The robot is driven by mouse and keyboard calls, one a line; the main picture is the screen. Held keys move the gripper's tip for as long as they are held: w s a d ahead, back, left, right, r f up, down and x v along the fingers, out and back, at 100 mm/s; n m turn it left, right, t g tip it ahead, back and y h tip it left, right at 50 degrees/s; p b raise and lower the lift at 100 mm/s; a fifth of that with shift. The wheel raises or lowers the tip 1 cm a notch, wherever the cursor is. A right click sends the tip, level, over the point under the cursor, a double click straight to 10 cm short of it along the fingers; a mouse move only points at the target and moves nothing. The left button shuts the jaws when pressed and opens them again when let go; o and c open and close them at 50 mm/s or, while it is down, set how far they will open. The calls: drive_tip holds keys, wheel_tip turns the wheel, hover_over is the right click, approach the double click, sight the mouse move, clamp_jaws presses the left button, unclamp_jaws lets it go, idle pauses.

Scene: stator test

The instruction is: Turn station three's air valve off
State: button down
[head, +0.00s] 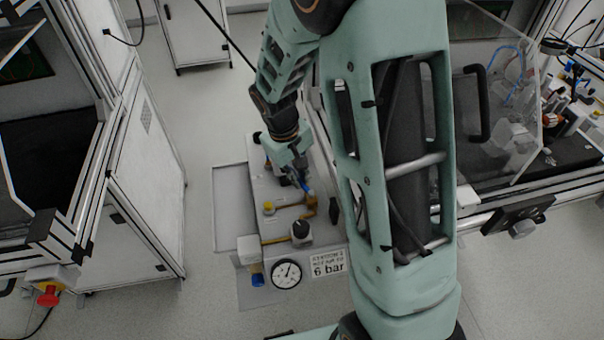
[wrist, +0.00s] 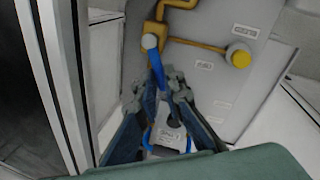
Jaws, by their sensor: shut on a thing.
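The air valve has a blue lever (wrist: 150,43) on a brass pipe (wrist: 160,25) fixed to a grey panel (wrist: 215,68). The lever also shows in the head view (head: 308,190), partly hidden by my gripper. My gripper (wrist: 158,82) is shut on the blue lever, with a fingertip on each side of it. In the head view my gripper (head: 295,177) is at the upper part of the panel. A sign reading "6 bar" (head: 328,264) stands at the panel's lower end; its upper lines are too small to read.
A pressure gauge (head: 286,274), a black knob (head: 301,231) and a yellow knob (head: 268,207) are on the panel. A white cabinet (head: 140,190) stands left, with a red button (head: 48,294) near it. My arm hides much of the right side. Floor between is clear.

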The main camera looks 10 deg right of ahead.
sight(295, 208)
drive_tip(key=n, duration=0.1)
drive_tip(key=a+n, duration=0.1)
drive_tip(key=n, duration=0.1)
drive_tip(key=shift+s+r, duration=0.15)
drive_tip(key=shift+s, duration=0.2)
drive_tip(key=n, duration=0.1)
drive_tip(key=n+p, duration=0.1)
drive_tip(key=s+n+p, duration=0.1)
drive_tip(key=shift+s+a+n+t+y, duration=0.1)
drive_tip(key=shift+a+n+t+y, duration=0.2)
drive_tip(key=shift+t+y, duration=0.1)
drive_tip(key=n+p, duration=0.1)
drive_tip(key=s+n+p, duration=0.1)
drive_tip(key=n, duration=0.2)
drive_tip(key=shift+s+a+y+p, duration=0.2)
drive_tip(key=shift+s+y+p, duration=0.1)
drive_tip(key=shift+y+p, duration=0.1)
drive_tip(key=shift+s+n+p, duration=0.35)
drive_tip(key=shift+n+p, duration=0.35)
drive_tip(key=shift+n, duration=0.4)
drive_tip(key=c, duration=2)
unclamp_jaws()
drive_tip(key=shift+s, duration=0.1)
